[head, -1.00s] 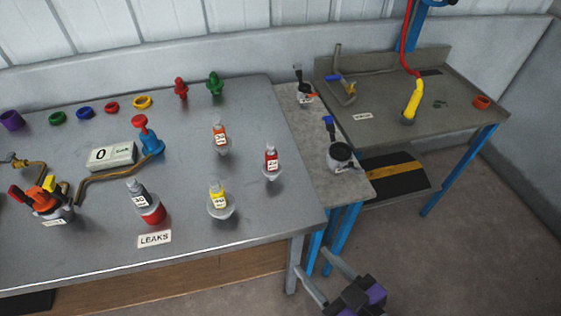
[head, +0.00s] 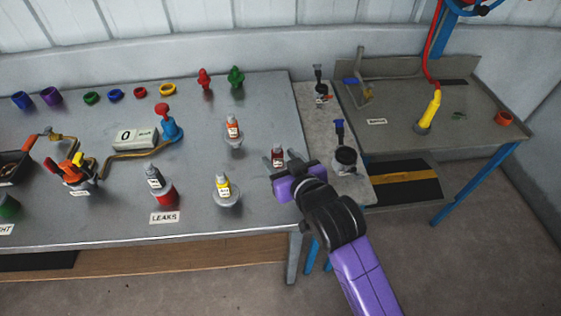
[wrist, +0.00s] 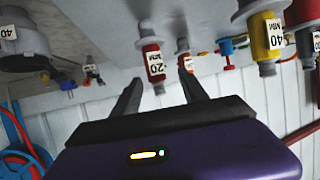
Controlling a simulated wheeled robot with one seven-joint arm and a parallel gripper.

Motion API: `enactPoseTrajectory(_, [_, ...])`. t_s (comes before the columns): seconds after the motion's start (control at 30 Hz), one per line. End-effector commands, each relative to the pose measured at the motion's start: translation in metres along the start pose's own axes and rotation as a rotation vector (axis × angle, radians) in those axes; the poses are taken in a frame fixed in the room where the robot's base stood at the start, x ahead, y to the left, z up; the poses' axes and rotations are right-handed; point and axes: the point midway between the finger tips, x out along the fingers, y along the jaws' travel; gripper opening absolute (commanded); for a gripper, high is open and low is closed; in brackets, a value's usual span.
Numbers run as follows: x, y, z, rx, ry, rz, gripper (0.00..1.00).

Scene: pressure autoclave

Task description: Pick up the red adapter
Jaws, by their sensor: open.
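The red adapter (head: 278,153) stands upright on the grey metal table near its right edge; its base is hidden behind my gripper. In the wrist view, which is upside down, the red adapter (wrist: 152,62) has a white label reading 20 MM and a grey stem. My gripper (head: 279,160) is open, its two fingers pointing toward the red adapter. In the wrist view the adapter appears between the fingertips of my gripper (wrist: 160,80), but I cannot tell whether it is within their reach.
A yellow adapter (head: 223,186) stands to the left, and an orange one (head: 233,130) behind it. A grey adapter (head: 155,178) sits on a red base further left. A dark cup-shaped fitting (head: 344,158) stands on the side bench just right of my gripper.

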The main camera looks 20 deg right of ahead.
Motion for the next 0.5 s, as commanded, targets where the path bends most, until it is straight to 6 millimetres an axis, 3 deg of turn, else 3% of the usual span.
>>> enactPoseTrajectory(0.5, [0.056,0.006,0.006,0.0,0.0,-0.001,0.51])
